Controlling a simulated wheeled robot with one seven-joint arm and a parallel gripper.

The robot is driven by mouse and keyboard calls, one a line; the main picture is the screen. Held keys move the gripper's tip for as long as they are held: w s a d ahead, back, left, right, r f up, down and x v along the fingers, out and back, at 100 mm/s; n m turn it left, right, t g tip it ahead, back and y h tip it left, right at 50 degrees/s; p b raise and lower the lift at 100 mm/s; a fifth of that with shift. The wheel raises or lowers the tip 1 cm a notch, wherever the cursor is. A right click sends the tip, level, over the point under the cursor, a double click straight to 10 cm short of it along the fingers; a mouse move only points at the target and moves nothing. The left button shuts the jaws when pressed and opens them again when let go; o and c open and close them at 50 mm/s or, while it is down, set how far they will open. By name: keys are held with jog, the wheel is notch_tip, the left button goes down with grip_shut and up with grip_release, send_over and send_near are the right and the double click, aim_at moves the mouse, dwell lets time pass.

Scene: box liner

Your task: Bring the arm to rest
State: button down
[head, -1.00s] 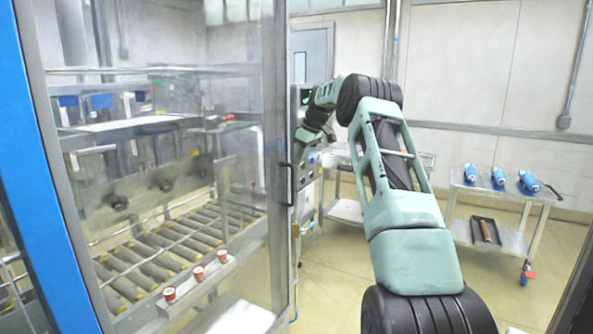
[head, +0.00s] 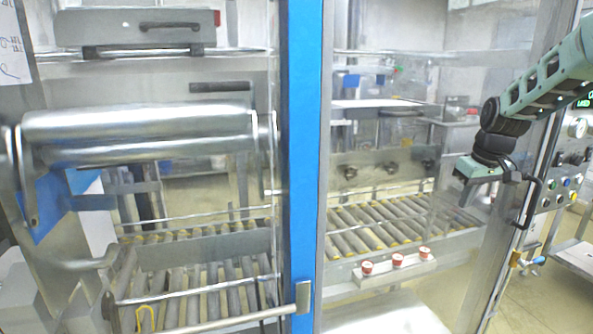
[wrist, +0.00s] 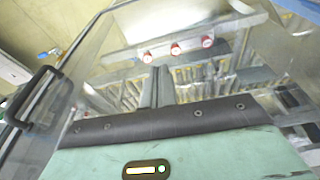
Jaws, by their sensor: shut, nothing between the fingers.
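My arm reaches in from the right of the head view, and my gripper (head: 466,192) hangs at its end in front of the clear panel of the machine (head: 388,20). The mint gripper body is seen from the side there, and the fingers are small and hard to make out. In the wrist view my gripper (wrist: 161,88) shows two narrow grey fingers close together with nothing between them. They point toward the clear panel, with the rollers beyond it. No held object shows.
The black door handle (head: 528,203) and the control panel (head: 568,165) are close to my gripper. Red-topped buttons (head: 398,260) sit on a ledge below left. A blue post (head: 303,150) divides the machine front. A metal roll (head: 140,122) is at left.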

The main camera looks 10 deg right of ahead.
jog(key=s+a+f+m, duration=0.1)
jog(key=s+a+f, duration=0.2)
jog(key=s+a, duration=0.7)
jog(key=s+a+f, duration=0.4)
jog(key=s+a, duration=0.4)
jog(key=s, duration=0.3)
jog(key=s+a+r+n+g, duration=0.1)
jog(key=s+a+n, duration=0.2)
jog(key=s+a, duration=0.3)
jog(key=s+a+r+n+g, duration=0.1)
jog(key=s+a+n, duration=0.3)
jog(key=s+a, duration=0.3)
jog(key=a, duration=0.4)
jog(key=shift+a+n+g+b, duration=0.15)
jog(key=shift+n+g+b, duration=0.15)
jog(key=shift+g+b, duration=0.1)
